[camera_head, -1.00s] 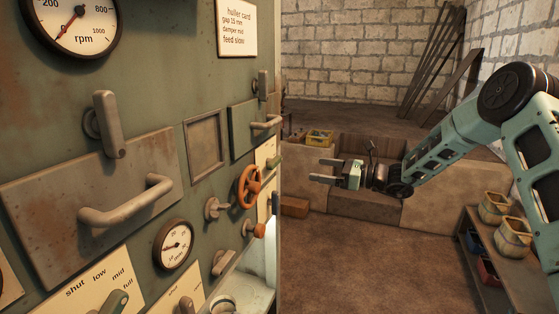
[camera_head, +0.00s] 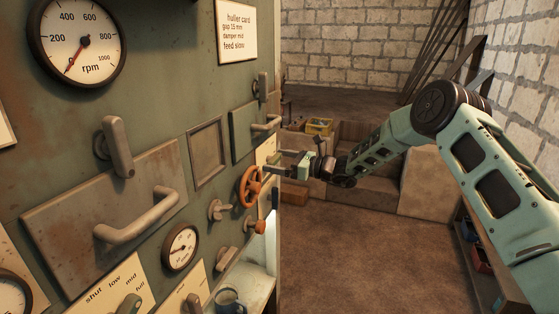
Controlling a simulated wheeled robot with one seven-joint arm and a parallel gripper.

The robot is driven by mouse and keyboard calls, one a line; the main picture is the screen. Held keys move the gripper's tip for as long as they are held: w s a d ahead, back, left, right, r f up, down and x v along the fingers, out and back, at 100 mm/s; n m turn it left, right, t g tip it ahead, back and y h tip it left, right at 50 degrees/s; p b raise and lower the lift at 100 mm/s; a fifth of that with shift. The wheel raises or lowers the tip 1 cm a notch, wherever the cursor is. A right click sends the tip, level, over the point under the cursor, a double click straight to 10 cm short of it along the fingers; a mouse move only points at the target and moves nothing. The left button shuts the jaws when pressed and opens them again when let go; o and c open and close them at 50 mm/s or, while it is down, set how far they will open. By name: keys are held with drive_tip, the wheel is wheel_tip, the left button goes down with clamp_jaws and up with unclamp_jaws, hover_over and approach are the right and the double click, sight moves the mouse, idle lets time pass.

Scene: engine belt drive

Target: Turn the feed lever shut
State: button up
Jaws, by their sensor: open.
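A grey-green lever (camera_head: 129,305) sits at the bottom left of the machine panel, cut off by the picture's edge. Its pale plate (camera_head: 101,292) reads shut, low, mid, full. No name shows there, so I cannot tell whether it is the feed lever. Another plate (camera_head: 180,305) with a small lever (camera_head: 194,303) is to its right, its words too small to read. My gripper (camera_head: 274,162) is open and empty, fingers pointing left, near the panel's far right edge by the orange handwheel. I cannot tell whether it touches anything. It is well away from the shut-low-mid-full lever.
The panel carries a large handled door (camera_head: 60,215), a smaller handled hatch (camera_head: 242,130), the orange handwheel (camera_head: 249,187), knobs and dials. A card (camera_head: 236,30) reads "feed slow". A mug (camera_head: 229,301) stands on a ledge below. The brown floor (camera_head: 340,260) is open to the right.

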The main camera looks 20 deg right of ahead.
drive_tip(key=c, duration=0.9)
